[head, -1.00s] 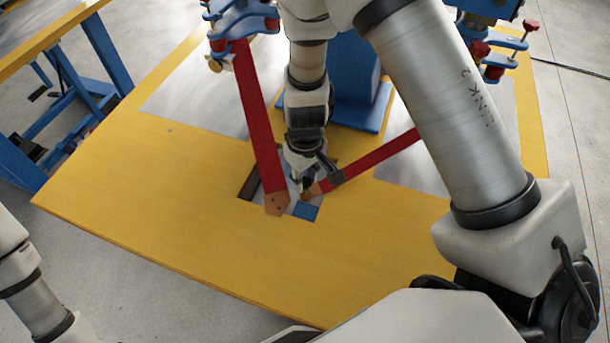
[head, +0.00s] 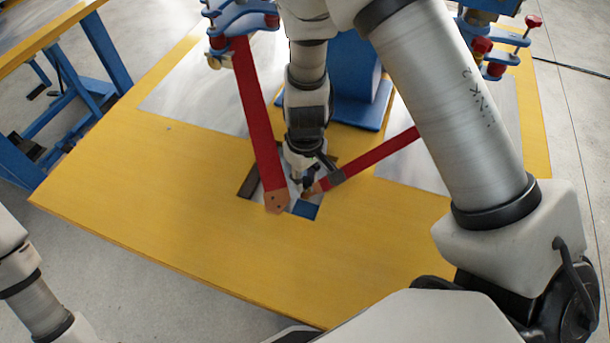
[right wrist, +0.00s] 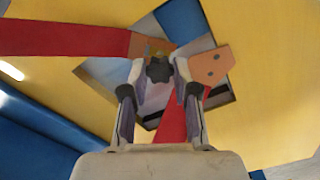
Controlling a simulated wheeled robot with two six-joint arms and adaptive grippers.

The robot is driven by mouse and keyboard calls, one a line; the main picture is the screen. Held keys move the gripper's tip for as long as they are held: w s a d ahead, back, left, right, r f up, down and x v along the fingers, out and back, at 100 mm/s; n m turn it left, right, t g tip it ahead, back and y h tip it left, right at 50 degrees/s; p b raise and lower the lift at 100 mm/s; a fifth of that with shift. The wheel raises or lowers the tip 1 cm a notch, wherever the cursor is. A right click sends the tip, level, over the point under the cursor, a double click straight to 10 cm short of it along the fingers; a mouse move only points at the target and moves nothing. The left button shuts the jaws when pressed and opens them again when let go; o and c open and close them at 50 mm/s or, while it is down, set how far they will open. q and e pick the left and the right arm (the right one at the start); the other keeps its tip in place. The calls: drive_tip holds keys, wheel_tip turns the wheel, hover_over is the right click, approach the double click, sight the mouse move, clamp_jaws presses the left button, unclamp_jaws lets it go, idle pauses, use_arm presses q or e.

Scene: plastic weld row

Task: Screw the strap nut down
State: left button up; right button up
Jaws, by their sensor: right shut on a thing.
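My right gripper (head: 304,187) points down at the opening in the yellow table. In the right wrist view its two fingers (right wrist: 159,78) are shut on a dark, lobed strap nut (right wrist: 159,70). The nut sits at the copper-coloured end (right wrist: 140,46) of a red strap (right wrist: 60,38), which also shows in the head view (head: 382,154). A second red strap (head: 257,110) ends in a copper-coloured tip (head: 277,202) with holes, beside the gripper. In the head view the nut is too small and covered to make out. My left gripper is out of view.
The yellow table (head: 150,210) has a cut-out with a blue block (head: 306,209) in it. Grey plates (head: 200,98) lie on both sides. Blue clamps with red knobs (head: 533,22) stand at the back. The front of the table is clear.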

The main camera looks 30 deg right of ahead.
drive_tip(key=shift+f+b, duration=0.3)
drive_tip(key=shift+f, duration=0.05)
drive_tip(key=shift+f+b, duration=0.4)
drive_tip(key=shift+b, duration=0.05)
idle(0.9)
